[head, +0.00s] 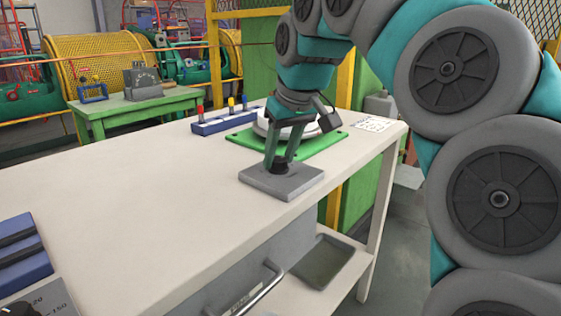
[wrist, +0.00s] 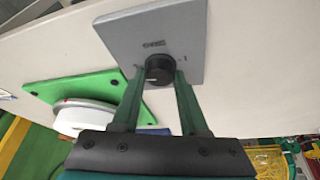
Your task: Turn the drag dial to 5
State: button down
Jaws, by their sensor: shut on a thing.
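The drag dial is a black round knob (wrist: 159,70) on a flat grey plate (wrist: 120,27) that lies on the white table. In the head view the knob (head: 279,169) shows at the middle of the plate (head: 298,186). My gripper (head: 278,162) points down at the plate with its green fingers on either side of the knob. In the wrist view my gripper (wrist: 160,74) is shut on the knob, one finger at each side. A small light mark shows on the knob, but the scale numbers around it are too small to read.
A green board (head: 243,138) with a white round part (head: 262,127) lies just behind the plate. A blue rack (head: 211,126) with coloured pegs stands left of it. A white paper (head: 372,123) lies at the right. The table's left middle (head: 130,190) is bare.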

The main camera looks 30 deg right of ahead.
jog(key=shift+m, duration=0.3)
jog(key=shift+c, duration=2.2)
grip_release()
jog(key=v, duration=0.7)
jog(key=shift+r, duration=0.35)
jog(key=shift+s, duration=0.15)
